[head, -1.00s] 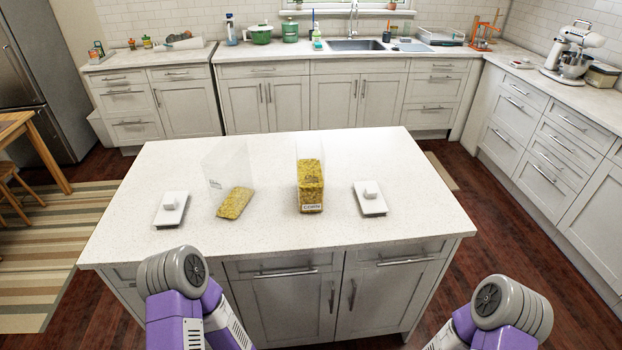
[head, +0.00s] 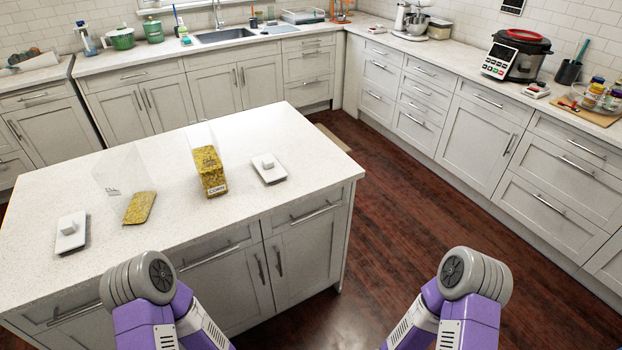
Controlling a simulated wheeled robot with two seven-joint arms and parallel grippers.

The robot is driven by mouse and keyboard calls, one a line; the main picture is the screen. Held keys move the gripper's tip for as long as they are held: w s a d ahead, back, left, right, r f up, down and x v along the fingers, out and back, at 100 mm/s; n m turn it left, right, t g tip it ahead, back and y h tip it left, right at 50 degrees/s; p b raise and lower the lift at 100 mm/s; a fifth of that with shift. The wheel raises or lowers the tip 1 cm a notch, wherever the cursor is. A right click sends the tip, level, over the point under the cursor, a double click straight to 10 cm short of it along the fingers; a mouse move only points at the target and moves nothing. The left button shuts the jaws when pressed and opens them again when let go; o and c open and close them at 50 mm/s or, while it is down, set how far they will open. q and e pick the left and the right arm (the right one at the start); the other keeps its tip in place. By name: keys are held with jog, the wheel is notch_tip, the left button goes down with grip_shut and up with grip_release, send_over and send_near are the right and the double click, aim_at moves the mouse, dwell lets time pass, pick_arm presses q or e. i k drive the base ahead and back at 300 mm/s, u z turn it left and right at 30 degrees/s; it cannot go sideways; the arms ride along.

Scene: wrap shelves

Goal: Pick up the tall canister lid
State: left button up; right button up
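Two white lids with square knobs lie on the island. One lid (head: 71,233) is at the left end, and the other lid (head: 269,169) is to the right of the canisters. A clear canister (head: 117,172) with yellow contents stands at left. A second clear canister (head: 210,172), filled with yellow contents and labelled CORN, stands in the middle. I cannot tell for sure which lid belongs to the tall canister. My arms show at the bottom of the head view, but both grippers are out of view.
The white island top (head: 165,228) has free room at its front. Dark wood floor (head: 400,200) lies open to the right of the island. A counter along the right wall holds a pressure cooker (head: 516,58) and a cutting board (head: 590,112).

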aim_at(277, 173)
jog(key=z, duration=0.75)
jog(key=k, duration=1)
jog(key=z, duration=0.35)
jog(key=i, duration=1.45)
jog(key=u, duration=1.65)
jog(key=i, duration=0.7)
jog(key=u, duration=0.85)
